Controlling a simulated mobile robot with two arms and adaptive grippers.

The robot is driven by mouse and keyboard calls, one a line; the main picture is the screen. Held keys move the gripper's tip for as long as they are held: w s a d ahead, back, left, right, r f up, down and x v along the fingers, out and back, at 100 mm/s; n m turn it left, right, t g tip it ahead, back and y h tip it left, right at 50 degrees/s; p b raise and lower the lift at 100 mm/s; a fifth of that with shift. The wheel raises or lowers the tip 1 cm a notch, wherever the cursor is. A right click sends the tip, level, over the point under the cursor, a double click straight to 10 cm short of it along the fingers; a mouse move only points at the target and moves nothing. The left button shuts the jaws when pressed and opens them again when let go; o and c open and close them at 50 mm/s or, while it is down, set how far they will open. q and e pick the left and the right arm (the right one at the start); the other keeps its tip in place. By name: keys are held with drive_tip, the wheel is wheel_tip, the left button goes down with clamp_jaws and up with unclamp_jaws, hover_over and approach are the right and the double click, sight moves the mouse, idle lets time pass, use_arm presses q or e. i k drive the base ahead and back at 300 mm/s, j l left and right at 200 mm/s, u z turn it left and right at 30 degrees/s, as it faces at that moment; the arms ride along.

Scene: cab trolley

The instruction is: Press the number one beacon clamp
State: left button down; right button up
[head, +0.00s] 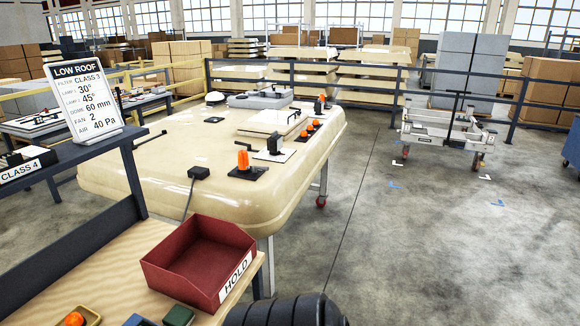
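A cream cab roof (150,160) lies on a wheeled trolley in the head view. An orange beacon (243,160) stands upright on a black base near the roof's front right. A black and white clamp-like device (274,146) sits just behind it. No number on any clamp is legible, so I cannot tell which is number one. Neither gripper shows; a dark ribbed part at the bottom edge seems to be mine.
A red HOLD bin (200,262) stands on a wooden bench (105,268) in front of the roof. A LOW ROOF sign (84,100) stands on a shelf at left. A dark railing (375,70) runs behind.

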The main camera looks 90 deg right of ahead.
sight(255, 169)
drive_tip(key=z, duration=2.5)
drive_tip(key=i+l+u, duration=0.1)
drive_tip(key=u, duration=0.35)
drive_tip(key=i+l+u, duration=0.15)
drive_tip(key=i+u, duration=0.15)
drive_tip(key=u, duration=0.15)
drive_tip(key=i+l+u, duration=0.1)
drive_tip(key=i+l, duration=0.2)
drive_tip(key=i+l+u, duration=0.1)
drive_tip(key=i+l, duration=0.15)
drive_tip(key=l, duration=0.25)
drive_tip(key=i+l+u, duration=0.1)
drive_tip(key=i+l, duration=0.15)
drive_tip(key=l, duration=0.2)
